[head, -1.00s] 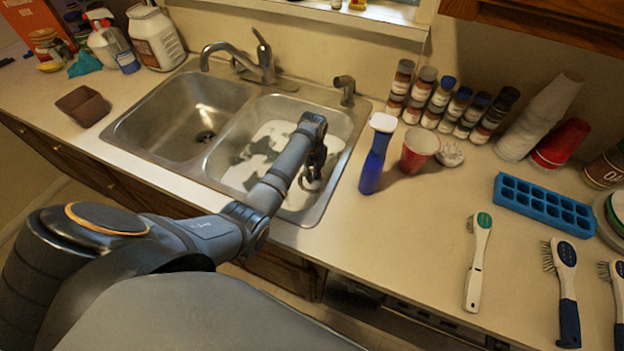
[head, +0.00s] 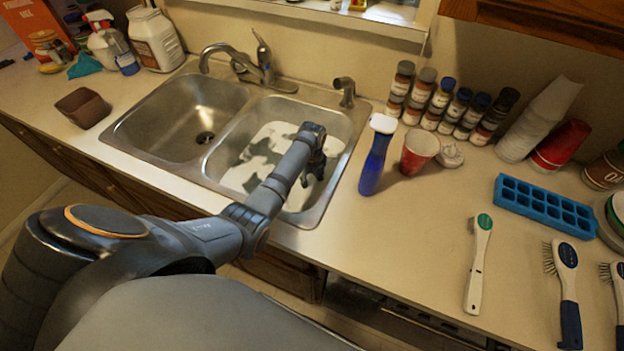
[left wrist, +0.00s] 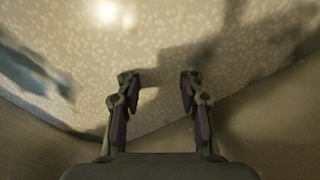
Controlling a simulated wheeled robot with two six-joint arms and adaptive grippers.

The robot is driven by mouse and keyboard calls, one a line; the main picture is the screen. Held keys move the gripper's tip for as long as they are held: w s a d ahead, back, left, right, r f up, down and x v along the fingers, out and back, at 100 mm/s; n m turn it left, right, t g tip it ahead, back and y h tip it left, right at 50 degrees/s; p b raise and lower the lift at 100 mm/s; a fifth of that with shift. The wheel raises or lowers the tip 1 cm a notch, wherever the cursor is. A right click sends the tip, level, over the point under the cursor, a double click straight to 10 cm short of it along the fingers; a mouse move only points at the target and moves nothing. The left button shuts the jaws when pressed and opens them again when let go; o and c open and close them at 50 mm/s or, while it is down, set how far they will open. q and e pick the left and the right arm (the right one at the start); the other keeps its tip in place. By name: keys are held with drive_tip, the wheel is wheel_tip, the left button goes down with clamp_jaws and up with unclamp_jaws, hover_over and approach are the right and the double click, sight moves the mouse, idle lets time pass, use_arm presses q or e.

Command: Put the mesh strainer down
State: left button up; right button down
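My left gripper (head: 314,172) reaches down into the right sink basin (head: 335,190), near its right side. In the left wrist view its two fingers (left wrist: 158,78) are apart, with nothing visible between them. Beyond the fingertips lies a pale speckled surface (left wrist: 160,40) with shadows on it. I cannot make out a mesh strainer in either view; my arm hides part of the basin. A white area with grey patches (head: 262,150) covers much of the basin floor. My right gripper is not in view.
The left basin (head: 180,125) is empty. A blue-handled brush (head: 374,165) and a red cup (head: 418,150) stand right of the sink. A blue ice tray (head: 545,205) and several brushes lie farther right. The faucet (head: 262,65) rises behind the basins.

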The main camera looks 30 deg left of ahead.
sight(312, 183)
use_arm(q)
wheel_tip(312, 183, up, 12)
idle(0.4)
drive_tip(key=shift+r, duration=0.1)
